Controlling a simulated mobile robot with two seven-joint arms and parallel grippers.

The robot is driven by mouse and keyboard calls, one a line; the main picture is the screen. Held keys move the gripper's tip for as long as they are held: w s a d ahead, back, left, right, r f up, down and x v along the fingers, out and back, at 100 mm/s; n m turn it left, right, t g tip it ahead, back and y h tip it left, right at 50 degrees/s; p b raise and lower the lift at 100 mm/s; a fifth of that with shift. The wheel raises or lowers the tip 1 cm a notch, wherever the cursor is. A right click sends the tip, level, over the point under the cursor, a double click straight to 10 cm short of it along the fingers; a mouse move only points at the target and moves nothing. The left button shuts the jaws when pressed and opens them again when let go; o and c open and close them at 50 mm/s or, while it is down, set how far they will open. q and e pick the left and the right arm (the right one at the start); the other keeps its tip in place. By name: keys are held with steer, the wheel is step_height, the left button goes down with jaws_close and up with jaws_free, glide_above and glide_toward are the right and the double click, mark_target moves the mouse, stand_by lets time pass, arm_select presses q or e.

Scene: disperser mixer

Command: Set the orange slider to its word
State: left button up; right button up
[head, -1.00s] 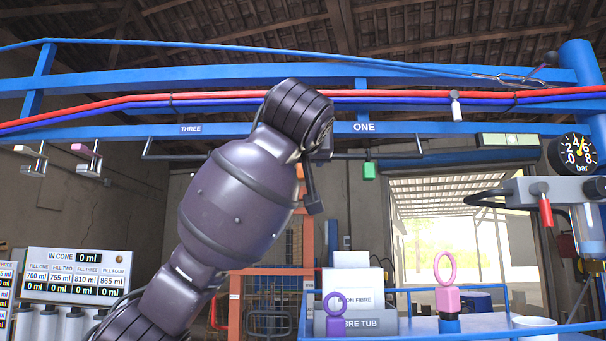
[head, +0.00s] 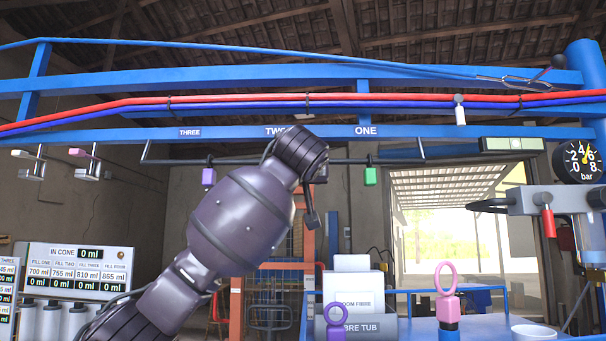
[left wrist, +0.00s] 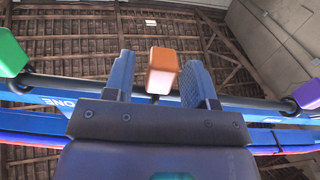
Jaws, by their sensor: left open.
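The orange slider (left wrist: 162,70) is a block on the dark rail, between the two fingers of my left gripper (left wrist: 160,78) in the left wrist view. The fingers are open, with a gap visible on each side of the block. In the head view my left wrist hides the orange slider and the fingers. The green slider (head: 370,176) hangs near the word ONE (head: 366,131), and the purple slider (head: 209,177) hangs left of the partly covered word TWO (head: 275,132). The word THREE (head: 189,132) is farther left. My right gripper is not in view.
The rail (head: 345,161) runs below the blue beam (head: 430,131). Red and blue hoses (head: 400,101) run above it. A pressure gauge (head: 579,161) is at right. A pink ring handle (head: 446,280) and a purple one (head: 337,313) stand below.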

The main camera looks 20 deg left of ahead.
arm_select(q)
jaws_close()
steer(key=shift+s+a+b, duration=0.15)
steer(key=shift+a+b, duration=0.2)
steer(key=shift+a, duration=0.05)
steer(key=a+b, duration=0.1)
steer(key=a, duration=0.1)
steer(key=s+a+b, duration=0.1)
steer(key=a, duration=0.2)
steer(key=shift+s, duration=0.2)
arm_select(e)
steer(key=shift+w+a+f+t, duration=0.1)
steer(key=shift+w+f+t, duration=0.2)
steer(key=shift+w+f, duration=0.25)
arm_select(q)
jaws_free()
